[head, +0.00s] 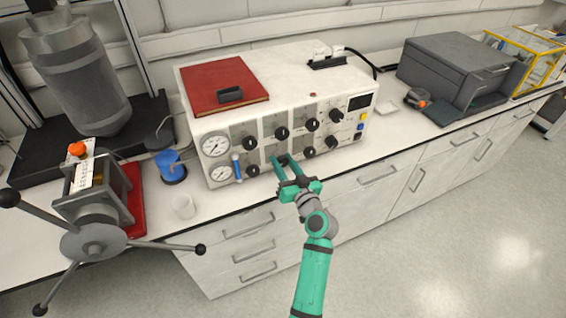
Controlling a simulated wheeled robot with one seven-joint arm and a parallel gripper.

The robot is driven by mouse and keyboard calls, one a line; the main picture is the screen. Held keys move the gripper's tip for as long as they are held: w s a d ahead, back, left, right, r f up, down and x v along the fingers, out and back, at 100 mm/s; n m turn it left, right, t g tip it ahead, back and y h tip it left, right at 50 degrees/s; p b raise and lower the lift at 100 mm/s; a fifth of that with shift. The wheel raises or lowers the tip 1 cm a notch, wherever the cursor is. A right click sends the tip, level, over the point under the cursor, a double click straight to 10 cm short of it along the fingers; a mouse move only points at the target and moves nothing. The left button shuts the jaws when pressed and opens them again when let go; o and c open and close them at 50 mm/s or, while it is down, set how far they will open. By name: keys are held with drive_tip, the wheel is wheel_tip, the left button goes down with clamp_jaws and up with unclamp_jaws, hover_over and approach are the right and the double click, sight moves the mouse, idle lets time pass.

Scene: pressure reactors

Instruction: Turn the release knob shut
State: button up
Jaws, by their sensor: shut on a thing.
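My green gripper (284,160) reaches up to the lower row from the front. Its two fingers are on either side of a knob there, the second from the left, and are shut on it. The fingers mostly hide this knob, so its pointer and angle cannot be read. The labels are too small to tell which knob is the release knob. A neighbouring lower knob (253,170) is to the left and another (309,152) to the right.
A red book (222,85) lies on top. A press with a spoked handle (96,240) stands at left, near a white cup (184,206). Floor at right is clear.

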drive_tip(key=m, duration=0.5)
drive_tip(key=shift+m, duration=0.4)
drive_tip(key=m, duration=0.9)
drive_tip(key=shift+m, duration=0.4)
drive_tip(key=shift+d+m, duration=0.1)
drive_tip(key=shift+m, duration=2.5)
drive_tip(key=o, duration=1.1)
drive_tip(key=shift+c, duration=0.2)
